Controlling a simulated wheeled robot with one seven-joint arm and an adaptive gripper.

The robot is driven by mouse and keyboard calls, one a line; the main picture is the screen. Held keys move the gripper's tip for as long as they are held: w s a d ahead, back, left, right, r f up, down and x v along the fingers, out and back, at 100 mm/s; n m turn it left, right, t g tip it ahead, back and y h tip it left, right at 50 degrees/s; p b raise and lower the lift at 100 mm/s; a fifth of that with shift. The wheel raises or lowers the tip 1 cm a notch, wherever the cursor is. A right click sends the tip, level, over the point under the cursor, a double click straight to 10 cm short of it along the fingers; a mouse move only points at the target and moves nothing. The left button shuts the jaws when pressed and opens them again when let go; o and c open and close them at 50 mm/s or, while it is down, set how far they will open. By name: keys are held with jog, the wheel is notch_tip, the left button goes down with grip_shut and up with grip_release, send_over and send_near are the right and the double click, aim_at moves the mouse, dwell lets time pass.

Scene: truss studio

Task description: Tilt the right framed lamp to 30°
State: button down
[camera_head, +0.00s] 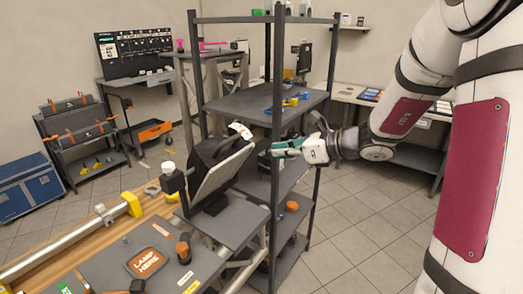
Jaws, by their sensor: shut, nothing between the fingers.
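A framed lamp (222,172) with a black frame and a pale grey face stands tilted on a dark stand near the middle of the head view. A white curved part (240,130) shows at its top right. My gripper (275,150), white and green, is to the right of the lamp's upper edge, pointing left at it. Its fingers are shut and hold nothing. A small gap seems to lie between the fingertips and the frame, but contact is hard to judge. No angle marking on the lamp is readable.
A dark shelf rack (262,108) stands close behind my gripper. A blue cabinet (30,188) is far left. Open tiled floor lies at lower right.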

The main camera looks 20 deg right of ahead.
jog(key=r+p+x, duration=0.1)
jog(key=r+x, duration=0.1)
jog(key=x, duration=1)
jog(key=shift+w+a+r, duration=0.25)
jog(key=shift+w+a, duration=0.3)
jog(key=shift+w, duration=0.05)
jog(key=shift+w+a+r, duration=0.35)
jog(key=shift+w+r, duration=0.15)
